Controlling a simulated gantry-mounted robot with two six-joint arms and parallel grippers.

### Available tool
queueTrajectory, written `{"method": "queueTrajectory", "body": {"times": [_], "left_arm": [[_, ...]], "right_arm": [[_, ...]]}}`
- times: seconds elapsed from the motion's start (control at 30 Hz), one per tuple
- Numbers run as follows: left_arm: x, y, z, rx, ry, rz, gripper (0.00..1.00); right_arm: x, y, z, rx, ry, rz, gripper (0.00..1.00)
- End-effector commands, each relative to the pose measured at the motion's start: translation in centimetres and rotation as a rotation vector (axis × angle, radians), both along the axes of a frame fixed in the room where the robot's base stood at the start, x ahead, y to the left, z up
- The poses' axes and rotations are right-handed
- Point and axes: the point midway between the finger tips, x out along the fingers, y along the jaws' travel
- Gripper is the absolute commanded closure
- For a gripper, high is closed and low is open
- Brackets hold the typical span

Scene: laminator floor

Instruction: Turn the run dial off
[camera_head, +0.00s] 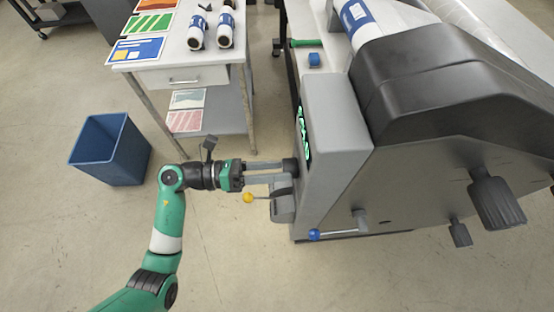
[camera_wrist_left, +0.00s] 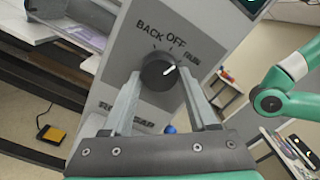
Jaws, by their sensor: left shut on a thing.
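The run dial (camera_wrist_left: 158,73) is a dark round knob on the grey laminator panel (camera_wrist_left: 205,28). Its white mark points up and right, toward the word RUN. BACK and OFF are printed above it. In the head view the dial (camera_head: 290,165) sticks out from the left face of the machine's grey end housing. My left gripper (camera_head: 281,172) reaches it from the left, its two fingers level and closed on the dial. In the left wrist view the fingers (camera_wrist_left: 160,88) stand on either side of the dial and partly cover its sides. My right gripper is not visible.
A lever with a yellow ball (camera_head: 248,198) sits just below my left gripper. A blue-knobbed lever (camera_head: 314,235) is lower on the machine. A blue bin (camera_head: 110,150) stands left. A table (camera_head: 160,55) with rolls and coloured sheets stands behind. The floor in front is clear.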

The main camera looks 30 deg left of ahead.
Motion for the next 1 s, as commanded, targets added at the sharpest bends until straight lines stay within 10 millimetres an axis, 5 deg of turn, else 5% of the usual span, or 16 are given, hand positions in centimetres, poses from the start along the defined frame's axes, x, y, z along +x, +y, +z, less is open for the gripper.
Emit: {"method": "queueTrajectory", "body": {"times": [0.4, 1.0], "left_arm": [[-0.1, 0.0, 0.4, -0.153, 0.227, -0.001, 0.97], [-0.1, 0.0, 0.1, -0.196, 0.287, 0.0, 0.97]], "right_arm": [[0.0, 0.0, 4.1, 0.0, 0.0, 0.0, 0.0], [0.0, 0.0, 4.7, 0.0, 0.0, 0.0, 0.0]]}}
